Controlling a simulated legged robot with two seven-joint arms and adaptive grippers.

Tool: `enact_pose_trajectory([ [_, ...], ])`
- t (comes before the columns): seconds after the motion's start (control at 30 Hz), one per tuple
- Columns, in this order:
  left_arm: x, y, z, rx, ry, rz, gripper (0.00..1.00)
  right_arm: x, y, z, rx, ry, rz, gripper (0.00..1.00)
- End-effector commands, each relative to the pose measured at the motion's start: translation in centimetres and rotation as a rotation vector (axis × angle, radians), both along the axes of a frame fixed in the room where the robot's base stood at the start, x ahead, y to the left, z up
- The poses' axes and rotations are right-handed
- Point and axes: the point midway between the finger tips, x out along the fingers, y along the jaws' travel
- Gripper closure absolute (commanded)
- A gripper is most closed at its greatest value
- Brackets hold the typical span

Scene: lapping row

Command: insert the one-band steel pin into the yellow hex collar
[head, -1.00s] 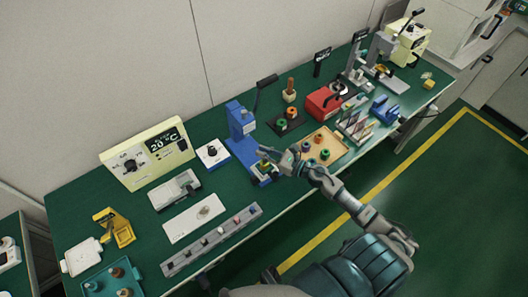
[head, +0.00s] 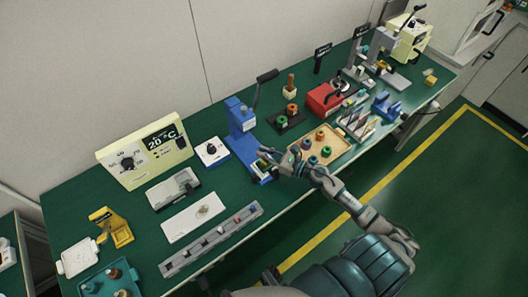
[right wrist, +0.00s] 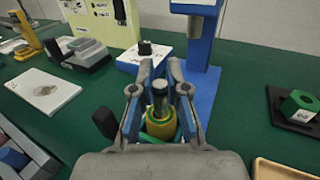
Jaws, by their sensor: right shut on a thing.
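My right gripper (head: 270,155) reaches over the foot of the blue press. In the right wrist view its two fingers (right wrist: 159,98) stand on either side of a steel pin (right wrist: 160,97) and are shut on it. The pin is upright. The yellow collar (right wrist: 160,129), with green around it, is directly below the pin. The pin's lower end meets the collar's top opening in the picture; I cannot tell how deep it sits. The pin's band cannot be made out. My left gripper is not in view.
The blue press (head: 240,125) has a black lever and rises just behind my gripper. A wooden tray (head: 336,153) with several coloured collars lies to the right. A grey slotted rack (head: 190,259) lies to the left, near the table's front edge.

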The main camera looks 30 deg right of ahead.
Motion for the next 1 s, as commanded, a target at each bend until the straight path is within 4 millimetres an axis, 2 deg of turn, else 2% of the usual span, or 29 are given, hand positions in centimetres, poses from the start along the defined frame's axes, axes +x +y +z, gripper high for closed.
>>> enact_pose_trajectory([
  [0.33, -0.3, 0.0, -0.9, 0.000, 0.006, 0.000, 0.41, 0.0, 0.0, -0.9, 0.000, 0.000, 0.000, 1.00],
  [0.37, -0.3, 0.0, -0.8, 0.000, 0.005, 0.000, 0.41, 0.0, 0.0, -0.8, 0.000, 0.000, 0.000, 0.79],
  [0.43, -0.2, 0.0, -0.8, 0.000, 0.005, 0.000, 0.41, 0.0, 0.0, -0.7, 0.000, 0.000, 0.000, 0.61],
  [0.47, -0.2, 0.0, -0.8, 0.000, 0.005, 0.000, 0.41, 0.0, 0.0, -0.7, 0.000, 0.000, 0.000, 0.57],
  [0.8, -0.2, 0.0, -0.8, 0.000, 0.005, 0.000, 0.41, -0.3, -0.2, -0.9, 0.000, 0.002, -0.001, 0.57],
  [0.87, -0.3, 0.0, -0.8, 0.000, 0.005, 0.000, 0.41, -0.8, -0.5, -0.9, 0.001, 0.002, -0.002, 0.57],
  [1.0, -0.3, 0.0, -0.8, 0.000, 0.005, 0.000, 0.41, -3.0, -1.7, -1.0, 0.001, 0.004, -0.002, 0.57],
])
